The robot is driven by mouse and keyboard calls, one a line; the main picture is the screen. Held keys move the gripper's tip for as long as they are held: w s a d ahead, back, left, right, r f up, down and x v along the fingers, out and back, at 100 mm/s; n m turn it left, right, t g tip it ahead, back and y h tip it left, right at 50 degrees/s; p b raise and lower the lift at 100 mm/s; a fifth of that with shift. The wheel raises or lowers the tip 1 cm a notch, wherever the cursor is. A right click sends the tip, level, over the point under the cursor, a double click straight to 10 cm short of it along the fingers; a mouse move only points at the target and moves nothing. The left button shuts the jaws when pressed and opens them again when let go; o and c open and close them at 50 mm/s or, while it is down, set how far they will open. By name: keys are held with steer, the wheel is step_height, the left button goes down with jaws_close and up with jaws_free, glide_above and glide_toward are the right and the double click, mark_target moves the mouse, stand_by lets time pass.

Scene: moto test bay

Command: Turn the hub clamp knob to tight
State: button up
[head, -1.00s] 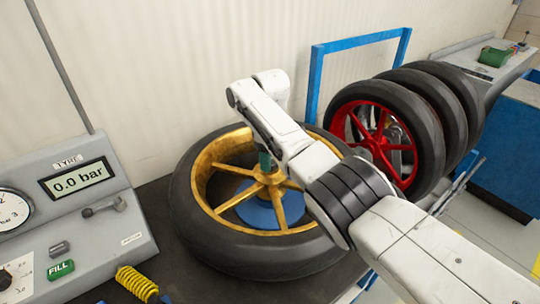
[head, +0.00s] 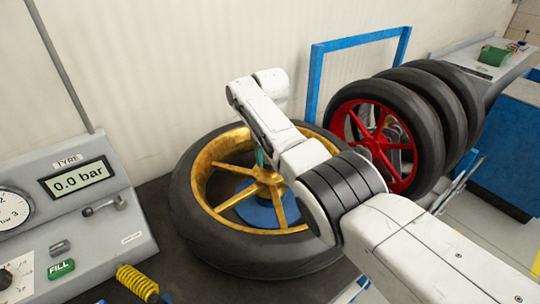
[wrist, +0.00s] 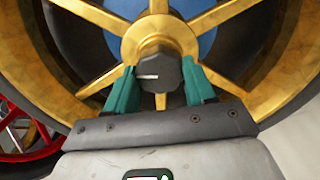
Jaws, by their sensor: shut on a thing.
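The hub clamp knob (wrist: 160,74) is dark, with a short white mark on its face pointing left in the wrist view. It sits at the middle of a gold-spoked wheel (head: 222,172) with a black tyre, lying flat on the bench over a blue disc (head: 252,205). My gripper (wrist: 160,86) has teal fingers, one on each side of the knob, and is shut on it. In the head view the knob is hidden by my arm, and only a bit of teal finger (head: 261,158) shows above the hub.
A tyre panel (head: 75,215) reading 0.0 bar stands at the left, with a yellow coiled hose (head: 137,283) before it. A blue rack frame (head: 316,85) holds a red-rimmed wheel (head: 342,118) and more tyres behind my arm. A pale wall (head: 180,60) runs behind the bench.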

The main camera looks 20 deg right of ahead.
steer(key=shift+w+m, duration=0.1)
steer(key=shift+m, duration=0.3)
steer(key=o, duration=1)
steer(key=shift+o, duration=0.2)
step_height(320, 180, up, 11)
steer(key=shift+b, duration=0.4)
steer(key=shift+f, duration=0.1)
